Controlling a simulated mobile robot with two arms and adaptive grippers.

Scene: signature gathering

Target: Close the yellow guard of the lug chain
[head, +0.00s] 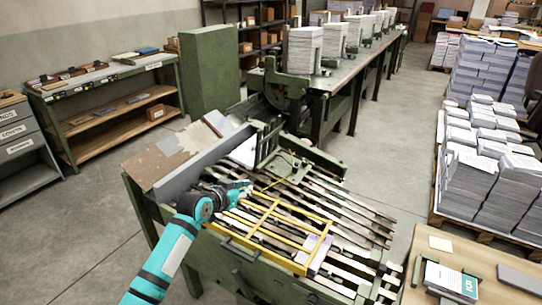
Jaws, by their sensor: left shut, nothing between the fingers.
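The yellow guard (262,219) is a barred frame over the near part of the slatted lug chain (345,215) on the green machine. It looks low and roughly flat, but I cannot tell if it rests fully down. A thin yellow bar (277,180) shows beyond it, near the machine's upright plates. My left gripper (247,187) is shut and empty at the guard's far left corner. I cannot tell whether it touches the frame. A pale sheet or booklet (315,250) shows at the guard's right end. My right gripper is out of view.
A brown board (155,165) lies on the machine's left side. A wooden table (430,285) with a small green-edged stand (450,282) is at the lower right. Pallets of paper stacks (480,190) stand at right. The floor at left is clear.

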